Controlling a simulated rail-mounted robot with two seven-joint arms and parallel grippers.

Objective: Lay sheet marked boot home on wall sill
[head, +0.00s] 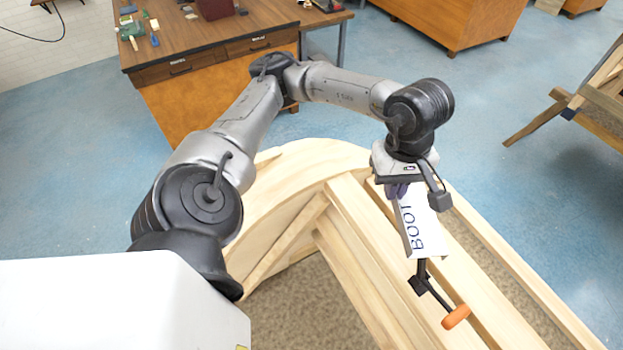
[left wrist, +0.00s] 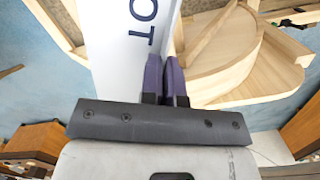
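The white sheet marked BOOT (head: 424,233) is a narrow panel with dark blue letters. In the head view it lies below my left gripper (head: 397,189), over the pale wooden beams. The sheet also fills the upper left of the left wrist view (left wrist: 112,40). The purple fingers of my left gripper (left wrist: 165,80) are close together at the sheet's edge and appear shut on it. The wooden bodyframe (head: 365,240) has several long rails and a curved end. I cannot tell which rail is the wall sill, or whether the sheet touches the wood. My right gripper is out of view.
A clamp with an orange handle (head: 456,317) is by the sheet's near end. A workbench (head: 215,60) with tools stands at the back left, a wooden cabinet (head: 455,22) at the back. A wooden trestle (head: 590,100) is at right. Blue floor between them is clear.

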